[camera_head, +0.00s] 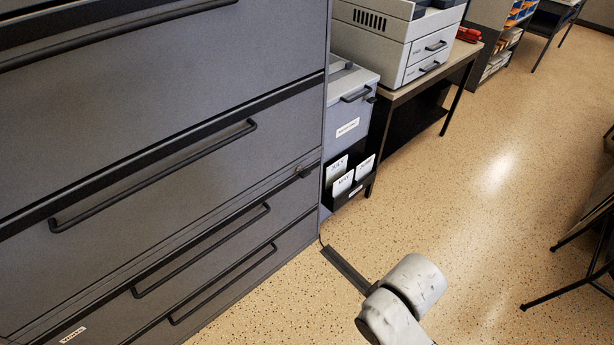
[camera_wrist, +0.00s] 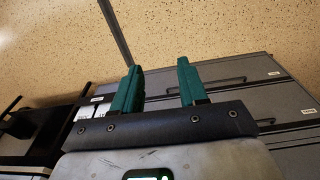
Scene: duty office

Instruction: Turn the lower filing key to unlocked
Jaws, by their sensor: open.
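A large grey filing cabinet (camera_head: 150,115) with long dark bar handles fills the left of the head view. A small dark key or lock (camera_head: 301,171) sits near its right edge, between the upper and lower drawers; its turn position is too small to tell. The cabinet also shows in the wrist view (camera_wrist: 285,98), tipped over, and I cannot make out the key there. My gripper (camera_wrist: 159,65) has two teal fingers, spread apart with nothing between them, pointing toward the floor and cabinet. The head view shows only a grey-white part of my arm, away from the cabinet, over the floor.
A smaller grey cabinet (camera_head: 345,125) with its own dark lock stands beside the large one, with a rack of white cards (camera_head: 342,185) at its front. A printer (camera_head: 420,45) stands on a table behind. A dark strip (camera_head: 345,269) lies on open speckled floor.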

